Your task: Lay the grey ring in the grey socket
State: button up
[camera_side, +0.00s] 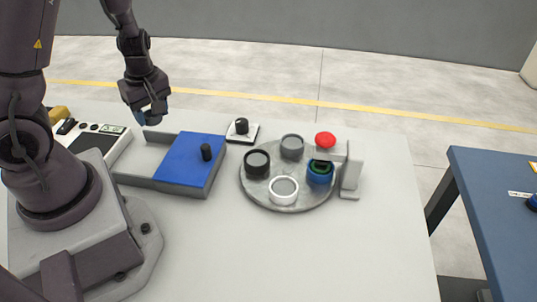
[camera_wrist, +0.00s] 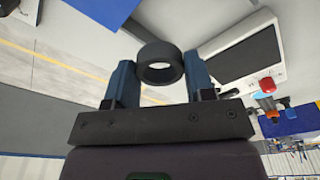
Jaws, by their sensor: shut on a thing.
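The grey ring (camera_wrist: 158,52) is dark grey and sits between my two blue fingertips in the wrist view. My gripper (camera_side: 150,115) is shut on it. In the side view the gripper hangs at the upper left, above the back of the tray; the ring cannot be made out there. The grey socket (camera_side: 291,141) is a round cup at the back of a round grey plate (camera_side: 262,196). It is well to the right of my gripper, and no ring shows in it.
The plate also bears a black socket (camera_side: 257,157), a white socket (camera_side: 284,197) and a blue socket (camera_side: 319,179) with green inside. A grey bracket (camera_side: 351,175) and red button (camera_side: 325,139) stand at its right. A blue-lidded tray (camera_side: 185,165) and knobbed block (camera_side: 242,131) lie left.

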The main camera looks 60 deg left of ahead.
jog(key=w+d+r+m+t+h, duration=0.1)
jog(key=w+d+r+m, duration=0.2)
jog(key=w+d+m, duration=0.6)
jog(key=w+d+r+m+t, duration=0.1)
jog(key=w+d+r+m, duration=0.4)
jog(key=d+m, duration=0.55)
jog(key=shift+n, duration=0.75)
jog(key=w+f, duration=0.3)
jog(key=w, duration=0.1)
jog(key=w+a+f, duration=0.1)
jog(key=w+f, duration=0.3)
jog(key=w+a+f, duration=0.1)
jog(key=w+f, duration=0.3)
jog(key=w, duration=0.1)
jog(key=shift+w+a, duration=0.1)
jog(key=shift+a, duration=0.05)
jog(key=shift+w+f, duration=0.35)
jog(key=shift+f, duration=1.55)
